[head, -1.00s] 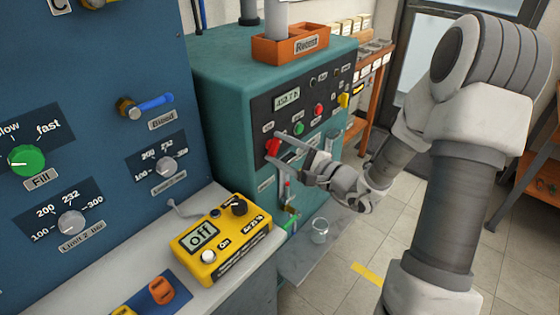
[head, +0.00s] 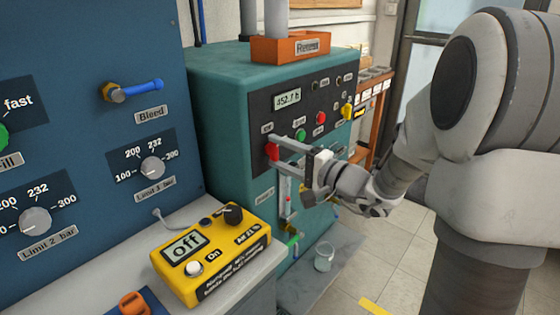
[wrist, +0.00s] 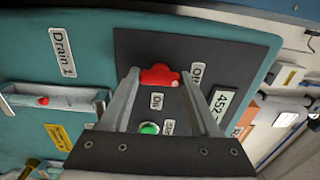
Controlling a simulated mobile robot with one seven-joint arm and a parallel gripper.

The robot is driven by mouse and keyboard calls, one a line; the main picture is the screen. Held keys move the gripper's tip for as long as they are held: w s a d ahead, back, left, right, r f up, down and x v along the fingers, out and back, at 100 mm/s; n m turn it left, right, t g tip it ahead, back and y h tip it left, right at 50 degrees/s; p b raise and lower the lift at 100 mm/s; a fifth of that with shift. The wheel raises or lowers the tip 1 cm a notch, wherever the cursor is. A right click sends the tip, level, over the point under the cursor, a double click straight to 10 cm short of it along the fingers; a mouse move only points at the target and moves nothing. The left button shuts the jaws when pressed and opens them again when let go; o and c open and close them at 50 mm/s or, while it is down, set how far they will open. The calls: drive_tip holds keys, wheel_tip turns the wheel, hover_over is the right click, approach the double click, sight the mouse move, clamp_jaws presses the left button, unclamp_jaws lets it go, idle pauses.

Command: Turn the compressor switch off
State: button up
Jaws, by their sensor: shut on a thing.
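The compressor (head: 222,120) is a teal cabinet with a dark front panel. Its red switch (head: 272,151) sits at the lower left of that panel, below a small label. My gripper (head: 274,143) reaches in from the right with its fingertips at the red switch. In the wrist view the red switch (wrist: 160,75) lies between the two finger ends, and the gripper (wrist: 158,78) is shut on it. Labels beside the switch in the wrist view are partly covered by the fingers. The fingers hide part of the switch in the head view.
A green button (head: 300,135), a red button (head: 321,118) and a yellow knob (head: 347,111) share the panel. A yellow meter (head: 212,250) reading "off" lies on the bench at front left. An orange box (head: 292,48) sits on top.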

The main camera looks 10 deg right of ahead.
idle(0.4)
drive_tip(key=o, duration=1.4)
drive_tip(key=shift+c, duration=0.2)
drive_tip(key=p+v, duration=0.2)
drive_tip(key=v, duration=1.5)
drive_tip(key=shift+s+d+p, duration=0.15)
drive_tip(key=shift+p, duration=0.15)
